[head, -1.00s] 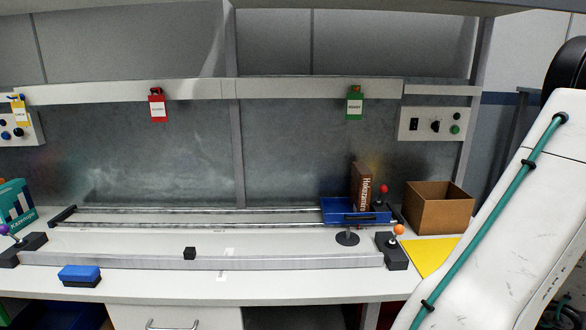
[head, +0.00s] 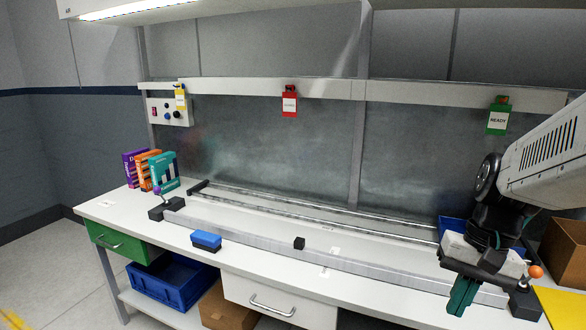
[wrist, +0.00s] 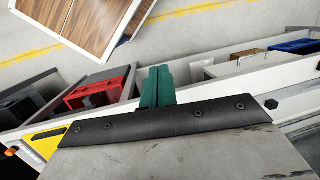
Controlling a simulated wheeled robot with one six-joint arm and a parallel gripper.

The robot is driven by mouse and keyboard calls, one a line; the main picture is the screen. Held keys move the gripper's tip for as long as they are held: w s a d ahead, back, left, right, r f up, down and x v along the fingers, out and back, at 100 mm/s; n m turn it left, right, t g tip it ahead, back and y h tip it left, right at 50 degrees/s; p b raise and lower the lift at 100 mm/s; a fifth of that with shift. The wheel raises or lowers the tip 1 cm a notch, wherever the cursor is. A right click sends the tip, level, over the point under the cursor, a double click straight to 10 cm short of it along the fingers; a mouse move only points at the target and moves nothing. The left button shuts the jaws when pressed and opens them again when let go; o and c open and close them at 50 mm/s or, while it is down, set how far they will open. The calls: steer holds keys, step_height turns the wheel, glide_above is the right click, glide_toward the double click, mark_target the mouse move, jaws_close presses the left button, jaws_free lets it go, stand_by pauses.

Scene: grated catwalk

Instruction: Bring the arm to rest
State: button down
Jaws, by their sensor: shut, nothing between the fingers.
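My gripper (head: 464,295) is at the right of the head view, in front of the bench's right part, pointing down. Its teal fingers are together with nothing between them. They also show in the wrist view (wrist: 157,88), above the dark wrist edge. My white arm (head: 560,155) reaches in from the right edge. The gripper and wrist hide most of the blue tray (head: 452,226) on the rails.
A cardboard box (head: 568,243) and yellow sheet (head: 562,306) are at right. A green drawer (head: 115,242) is below.

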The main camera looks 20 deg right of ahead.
steer(key=a+r+n+t+h, duration=0.1)
steer(key=a+r+n, duration=0.1)
steer(key=a+n, duration=0.2)
steer(key=a+r+n+h, duration=0.1)
steer(key=a+r+n, duration=0.2)
steer(key=a, duration=0.5)
steer(key=shift+s+r+n+t+h, duration=0.3)
steer(key=shift+s+r+n+t, duration=0.1)
steer(key=shift+s+n, duration=0.1)
steer(key=shift+f, duration=0.1)
